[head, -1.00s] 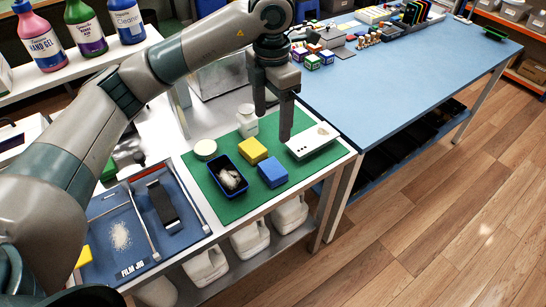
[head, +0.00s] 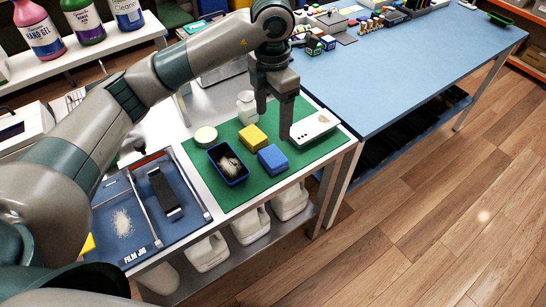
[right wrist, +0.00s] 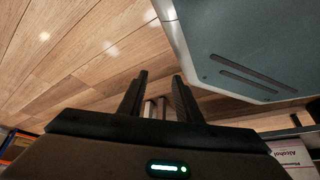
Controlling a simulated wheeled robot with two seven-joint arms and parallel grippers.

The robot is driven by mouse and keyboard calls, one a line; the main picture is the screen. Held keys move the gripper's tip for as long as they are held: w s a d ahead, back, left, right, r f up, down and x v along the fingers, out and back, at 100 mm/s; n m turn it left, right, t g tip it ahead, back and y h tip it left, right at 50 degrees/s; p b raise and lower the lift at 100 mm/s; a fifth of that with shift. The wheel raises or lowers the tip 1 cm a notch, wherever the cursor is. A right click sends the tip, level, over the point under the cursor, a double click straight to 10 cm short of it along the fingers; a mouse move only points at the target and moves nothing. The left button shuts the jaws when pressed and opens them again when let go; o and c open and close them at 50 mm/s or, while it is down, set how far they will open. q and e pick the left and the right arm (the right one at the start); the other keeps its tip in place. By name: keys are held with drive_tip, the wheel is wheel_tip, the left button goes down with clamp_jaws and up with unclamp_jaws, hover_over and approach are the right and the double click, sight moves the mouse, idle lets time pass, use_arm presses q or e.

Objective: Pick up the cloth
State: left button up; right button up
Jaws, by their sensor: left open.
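A blue folded-looking block (head: 272,158) and a yellow block (head: 252,137) lie side by side on the green mat (head: 232,195). The blue one looks most like a folded cloth, but I cannot tell for sure. My left gripper (head: 273,122) points down over the back of the mat, behind the blocks and left of a white device (head: 313,127). Its two fingers are apart with nothing between them. In the right wrist view my right gripper (right wrist: 160,75) has its fingers apart, empty, with wooden floor behind.
A blue film jig (head: 150,238) lies left. The blue table (head: 400,80) extends right. An alcohol box (right wrist: 292,155) shows at lower right.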

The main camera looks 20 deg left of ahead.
use_arm(q)
drive_tip(key=p, duration=0.2)
hover_over(272, 156)
wheel_tip(272, 156, down, 8)
drive_tip(key=shift+w, duration=0.15)
use_arm(e)
drive_tip(key=s+d+f+g, duration=0.1)
drive_tip(key=s+d+g, duration=0.1)
drive_tip(key=s, duration=0.5)
drive_tip(key=shift+s+d+f+h, duration=0.4)
drive_tip(key=shift+d, duration=0.25)
use_arm(q)
drive_tip(key=shift+f, duration=0.1)
use_arm(e)
drive_tip(key=shift+r, duration=0.1)
use_arm(q)
drive_tip(key=shift+f+p, duration=0.15)
drive_tip(key=shift+p, duration=0.15)
drive_tip(key=f, duration=0.1)
drive_tip(key=f+p, duration=0.2)
drive_tip(key=shift+s+f, duration=0.15)
drive_tip(key=shift+s, duration=0.15)
drive_tip(key=shift+f, duration=0.6)
use_arm(e)
drive_tip(key=s+d+g, duration=0.2)
drive_tip(key=s, duration=0.5)
drive_tip(key=shift+s+d+h, duration=0.3)
